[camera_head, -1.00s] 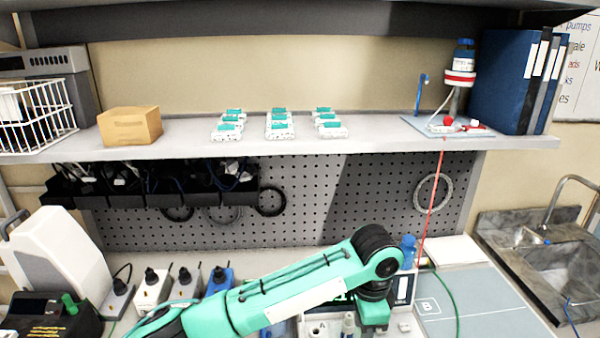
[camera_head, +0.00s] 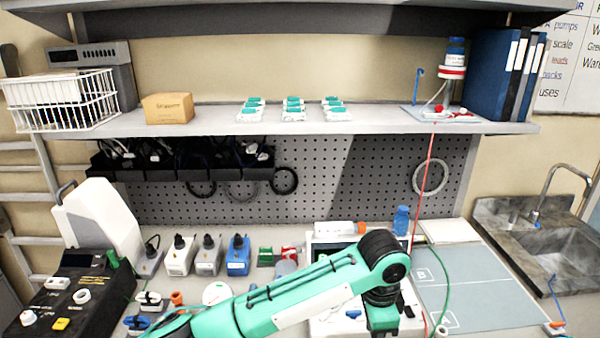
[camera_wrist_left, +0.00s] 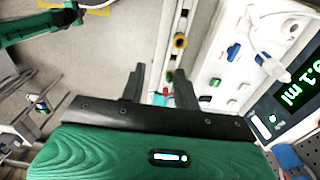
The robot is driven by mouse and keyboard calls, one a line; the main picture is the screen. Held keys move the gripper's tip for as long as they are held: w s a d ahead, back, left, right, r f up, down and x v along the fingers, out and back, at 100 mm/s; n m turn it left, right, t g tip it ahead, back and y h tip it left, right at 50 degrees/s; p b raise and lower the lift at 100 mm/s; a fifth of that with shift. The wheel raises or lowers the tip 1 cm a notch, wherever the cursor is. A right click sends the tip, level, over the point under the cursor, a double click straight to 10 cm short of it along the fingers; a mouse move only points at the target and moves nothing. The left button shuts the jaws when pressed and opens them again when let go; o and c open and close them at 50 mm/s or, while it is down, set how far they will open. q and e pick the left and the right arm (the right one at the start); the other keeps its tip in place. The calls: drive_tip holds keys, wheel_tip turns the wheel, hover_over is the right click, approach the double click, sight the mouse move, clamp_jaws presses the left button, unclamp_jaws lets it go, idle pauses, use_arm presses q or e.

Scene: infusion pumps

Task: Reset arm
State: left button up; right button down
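My left arm (camera_head: 300,293) crosses the bottom of the head view from the lower left. It bends at a dark joint and then points down in front of a white pump (camera_head: 337,322). My left gripper's fingers are out of sight in the head view. In the left wrist view my left gripper (camera_wrist_left: 158,82) has its two dark fingers apart, with nothing seen held between them. A pump with a green lit display (camera_wrist_left: 298,92) lies to the right of the fingers there. My right gripper cannot be made out in either view.
A blue-capped bottle (camera_head: 401,220) stands behind the arm's bend. Several pump clamps, a blue one (camera_head: 238,256) among them, stand left of it. A grey-blue mat (camera_head: 470,288) lies mostly clear at right, beside the sink (camera_head: 560,255). The shelf (camera_head: 215,123) overhangs the bench.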

use_arm(q)
drive_tip(key=s+a+f+n+t+h, duration=0.1)
drive_tip(key=s+a+f+n+h, duration=0.25)
drive_tip(key=a+f, duration=0.3)
drive_tip(key=s+a+f+n+t+h, duration=0.1)
drive_tip(key=s+a+f+n+h, duration=0.1)
drive_tip(key=s+a+f+n, duration=0.4)
drive_tip(key=s+a+f+n+t+y, duration=0.15)
drive_tip(key=s+a, duration=0.25)
drive_tip(key=a, duration=0.4)
drive_tip(key=s+a+f+n+y, duration=0.25)
drive_tip(key=s+a, duration=0.25)
drive_tip(key=a, duration=0.4)
drive_tip(key=s+a+f+n+y, duration=0.15)
drive_tip(key=s+a, duration=0.25)
drive_tip(key=a, duration=0.4)
wheel_tip(320, 180, down, 30)
drive_tip(key=g, duration=0.1)
drive_tip(key=s+a+f+g, duration=0.1)
drive_tip(key=s+a+f, duration=0.2)
drive_tip(key=s+f, duration=1.6)
drive_tip(key=shift+s+a+f+y, duration=0.2)
drive_tip(key=shift+s+f+y, duration=0.05)
drive_tip(key=shift+f+y, duration=0.05)
